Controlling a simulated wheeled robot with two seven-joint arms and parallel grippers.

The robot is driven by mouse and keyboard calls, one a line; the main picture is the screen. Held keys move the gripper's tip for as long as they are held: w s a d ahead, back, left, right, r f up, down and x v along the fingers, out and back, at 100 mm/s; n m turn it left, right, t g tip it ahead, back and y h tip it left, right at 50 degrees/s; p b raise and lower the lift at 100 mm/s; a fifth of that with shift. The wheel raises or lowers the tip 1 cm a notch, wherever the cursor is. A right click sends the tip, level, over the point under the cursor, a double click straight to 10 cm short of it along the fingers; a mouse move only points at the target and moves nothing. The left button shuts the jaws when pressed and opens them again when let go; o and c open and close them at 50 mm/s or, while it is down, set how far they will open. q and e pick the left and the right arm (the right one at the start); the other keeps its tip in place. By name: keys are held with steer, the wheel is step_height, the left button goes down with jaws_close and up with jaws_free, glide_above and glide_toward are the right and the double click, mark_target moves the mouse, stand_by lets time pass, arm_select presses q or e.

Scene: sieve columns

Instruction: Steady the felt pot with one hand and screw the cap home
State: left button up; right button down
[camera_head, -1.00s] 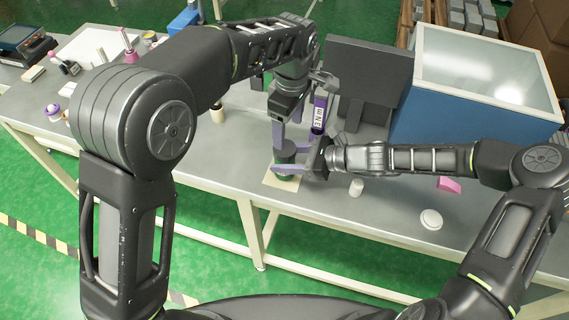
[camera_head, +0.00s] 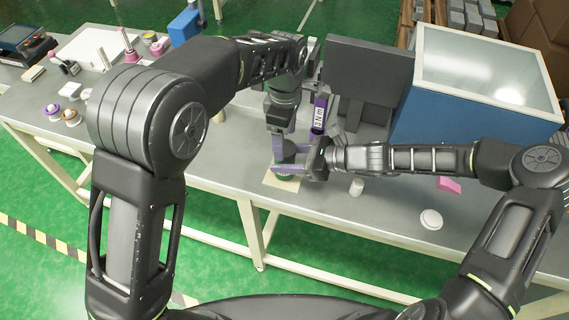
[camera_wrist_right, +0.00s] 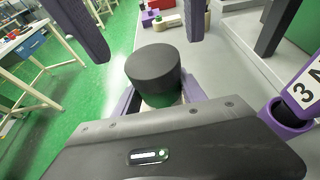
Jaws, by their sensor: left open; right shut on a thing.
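The felt pot (camera_head: 286,178) is green and stands upright on a pale mat (camera_head: 272,182) near the bench's front edge. The dark round cap (camera_wrist_right: 153,66) sits on top of it in the right wrist view; its thread is hidden. My right gripper (camera_wrist_right: 158,98) is shut on the pot, with a purple finger on each side below the cap. My left gripper (camera_head: 284,150) comes down from above. Its purple fingers are open and apart on either side of the cap, and in the right wrist view they show at the top.
A purple tool marked 3 N m (camera_head: 319,115) stands close behind, to the right. A pale cylinder (camera_head: 357,187), a white disc (camera_head: 431,219) and a pink block (camera_head: 449,184) lie to the right. A blue bin (camera_head: 440,120) and a grey panel (camera_head: 366,75) stand behind.

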arm_select(q)
steer(key=shift+f, duration=1.6)
steer(key=c, duration=1.4)
steer(key=m, duration=0.3)
steer(key=shift+c, duration=0.2)
steer(key=o, duration=1.5)
steer(key=shift+r, duration=2.25)
